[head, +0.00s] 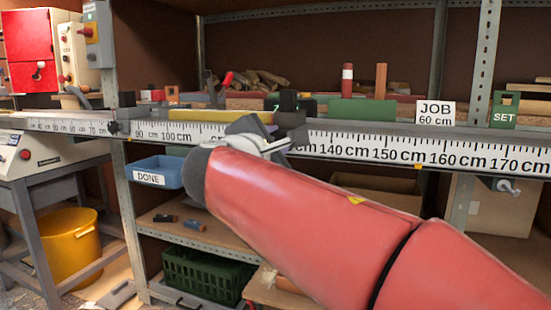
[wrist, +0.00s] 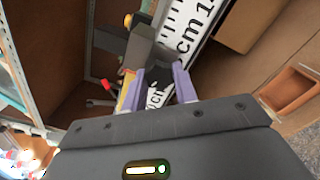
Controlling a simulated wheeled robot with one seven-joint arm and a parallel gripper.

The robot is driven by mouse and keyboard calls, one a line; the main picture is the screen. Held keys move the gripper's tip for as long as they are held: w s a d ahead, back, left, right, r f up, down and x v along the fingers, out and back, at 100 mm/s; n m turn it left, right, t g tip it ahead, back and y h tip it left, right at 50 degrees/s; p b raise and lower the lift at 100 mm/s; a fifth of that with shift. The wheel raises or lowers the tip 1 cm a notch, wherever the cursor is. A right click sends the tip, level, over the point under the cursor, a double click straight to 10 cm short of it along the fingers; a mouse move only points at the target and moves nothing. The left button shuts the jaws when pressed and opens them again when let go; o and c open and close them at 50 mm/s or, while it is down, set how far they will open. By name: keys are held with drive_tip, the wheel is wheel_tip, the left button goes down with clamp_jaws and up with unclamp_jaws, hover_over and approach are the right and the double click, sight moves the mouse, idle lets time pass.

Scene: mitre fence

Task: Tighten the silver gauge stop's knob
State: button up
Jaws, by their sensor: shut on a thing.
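My gripper (wrist: 157,92) has its two purple fingers closed around a small dark knob (wrist: 158,75) on a stop at the measuring fence. The stop's body (wrist: 140,45) is a dull grey-brown block just beyond the fingers, with a black part to its left. In the head view, my gripper (head: 262,136) is at the scale between the 100 and 140 cm marks. A dark block (head: 290,118) shows on the fence just beyond it. My gripper and wrist hide most of the stop and the knob there. The knob's tightness cannot be seen.
The white scale (head: 400,150) runs along the fence. A JOB 60 cm card (head: 435,113) and a green SET plate (head: 504,112) stand to the right. A blue DONE bin (head: 155,172) hangs below at left. A yellow bucket (head: 74,245) stands on the floor.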

drive_tip(key=m+b, duration=0.3)
drive_tip(key=m, duration=0.6)
drive_tip(key=shift+m, duration=2)
drive_tip(key=o, duration=1)
drive_tip(key=shift+c, duration=0.2)
